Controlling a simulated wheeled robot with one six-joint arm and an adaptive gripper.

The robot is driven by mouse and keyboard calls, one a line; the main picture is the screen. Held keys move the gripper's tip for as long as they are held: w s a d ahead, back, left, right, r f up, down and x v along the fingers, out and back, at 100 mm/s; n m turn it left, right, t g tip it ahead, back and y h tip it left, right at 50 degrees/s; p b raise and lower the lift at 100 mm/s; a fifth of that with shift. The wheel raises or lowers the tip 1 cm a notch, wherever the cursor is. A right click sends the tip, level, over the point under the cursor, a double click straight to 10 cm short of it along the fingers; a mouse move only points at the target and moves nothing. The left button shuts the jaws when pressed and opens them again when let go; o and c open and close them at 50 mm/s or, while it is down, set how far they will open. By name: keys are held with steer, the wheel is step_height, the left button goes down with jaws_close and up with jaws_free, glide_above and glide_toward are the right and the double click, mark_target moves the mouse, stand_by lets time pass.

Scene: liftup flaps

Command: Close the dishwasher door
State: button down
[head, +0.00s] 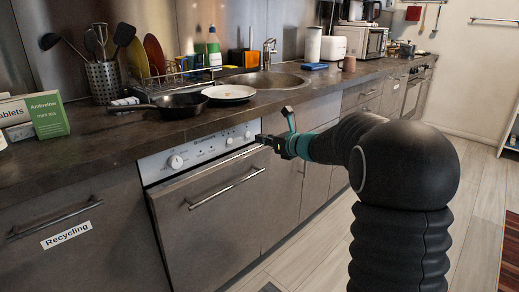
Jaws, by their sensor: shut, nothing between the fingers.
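The dishwasher door (215,222) is a grey-brown front panel with a long bar handle (228,188), below a white control panel (200,150) with knobs. The door stands almost upright. A pale strip of its top edge shows below the control panel, so it looks slightly ajar. My gripper (265,139) is shut and empty. Its tip is at the door's top right corner, beside the right end of the control panel. I cannot tell whether it touches the door. My arm comes in from the right and hides part of the cabinets behind it.
The countertop (110,150) above holds a black pan (170,105), a white plate (228,92), a dish rack and a utensil holder (103,82). A drawer labelled Recycling (66,235) is left of the dishwasher. Wooden floor (320,250) is open in front of the cabinets.

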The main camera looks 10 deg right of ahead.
steer(key=shift+s+d+r, duration=0.15)
steer(key=shift+s+r, duration=0.05)
steer(key=shift+r, duration=0.4)
steer(key=shift+s+d+r, duration=0.1)
steer(key=shift+s+r, duration=0.05)
steer(key=shift+r, duration=0.45)
steer(key=c, duration=1.7)
jaws_free()
steer(key=shift+s+r, duration=0.1)
steer(key=shift+r, duration=0.2)
steer(key=o, duration=0.4)
steer(key=shift+d+f, duration=0.15)
steer(key=shift+d, duration=0.05)
steer(key=shift+c, duration=0.2)
steer(key=shift+o, duration=0.8)
steer(key=s+d+f+b, duration=0.1)
steer(key=d+f+b, duration=0.3)
steer(key=f+b, duration=0.2)
steer(key=shift+d+f+h+b, duration=0.25)
steer(key=shift+f+h+b, duration=0.1)
steer(key=shift+h, duration=0.05)
steer(key=n+g+y+b, duration=0.4)
steer(key=n+y+b, duration=0.2)
steer(key=n, duration=1.6)
glide_toward(235, 185)
steer(key=x, duration=1)
steer(key=shift+w+f, duration=0.25)
steer(key=shift+w, duration=0.05)
